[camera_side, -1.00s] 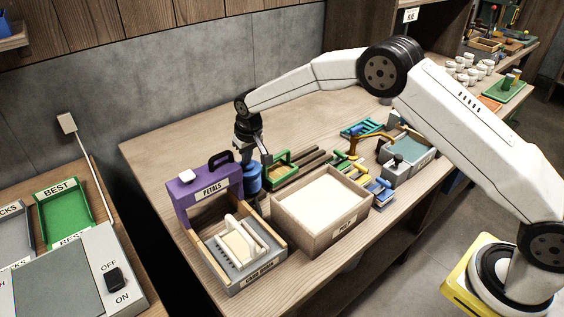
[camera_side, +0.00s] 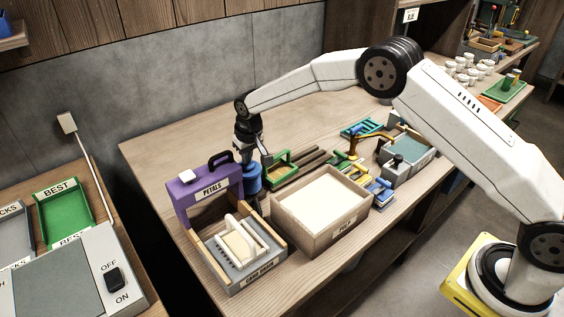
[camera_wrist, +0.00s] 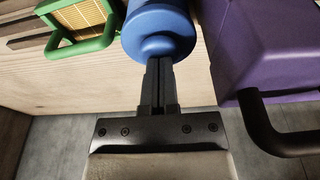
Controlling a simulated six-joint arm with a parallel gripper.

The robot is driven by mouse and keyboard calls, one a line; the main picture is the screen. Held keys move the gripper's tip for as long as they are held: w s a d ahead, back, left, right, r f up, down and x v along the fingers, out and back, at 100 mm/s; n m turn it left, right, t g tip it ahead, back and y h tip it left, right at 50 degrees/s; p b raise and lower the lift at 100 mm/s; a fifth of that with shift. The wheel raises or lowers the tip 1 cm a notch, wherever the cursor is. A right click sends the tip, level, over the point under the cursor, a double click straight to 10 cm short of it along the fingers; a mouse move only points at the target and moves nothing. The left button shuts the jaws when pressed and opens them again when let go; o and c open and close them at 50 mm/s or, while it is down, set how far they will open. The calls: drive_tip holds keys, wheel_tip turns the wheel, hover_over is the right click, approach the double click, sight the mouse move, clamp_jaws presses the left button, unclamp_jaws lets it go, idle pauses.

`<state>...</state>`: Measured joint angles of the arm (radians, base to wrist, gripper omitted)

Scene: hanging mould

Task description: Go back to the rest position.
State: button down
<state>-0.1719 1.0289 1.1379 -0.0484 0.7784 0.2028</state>
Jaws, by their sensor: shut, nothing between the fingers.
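My gripper (camera_side: 252,158) points down behind the purple box labelled PETALS (camera_side: 207,190), just above a blue cylinder (camera_side: 250,178). In the wrist view my gripper (camera_wrist: 160,64) has its two fingers together, with nothing seen between them. There the fingertips overlap the lower end of the blue cylinder (camera_wrist: 158,28); I cannot tell whether they touch it. The purple box (camera_wrist: 265,45) with its dark handle is close on the right in that view.
A green-framed mould (camera_side: 283,165) lies right of the gripper. A wooden box with white filling (camera_side: 355,215) and a grey tray labelled CARD GRAIN (camera_side: 258,277) stand in front. The back of the table is clear.

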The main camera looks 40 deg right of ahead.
drive_tip(key=shift+r, duration=0.6)
idle(0.3)
drive_tip(key=shift+r, duration=3)
drive_tip(key=shift+s+d+r, duration=0.15)
drive_tip(key=shift+s+d, duration=0.05)
drive_tip(key=shift+s, duration=0.1)
drive_tip(key=s+d, duration=0.3)
drive_tip(key=s, duration=0.8)
drive_tip(key=s+d, duration=0.3)
drive_tip(key=s, duration=0.7)
drive_tip(key=s+d, duration=0.3)
drive_tip(key=s, duration=0.8)
drive_tip(key=shift+s+d, duration=0.3)
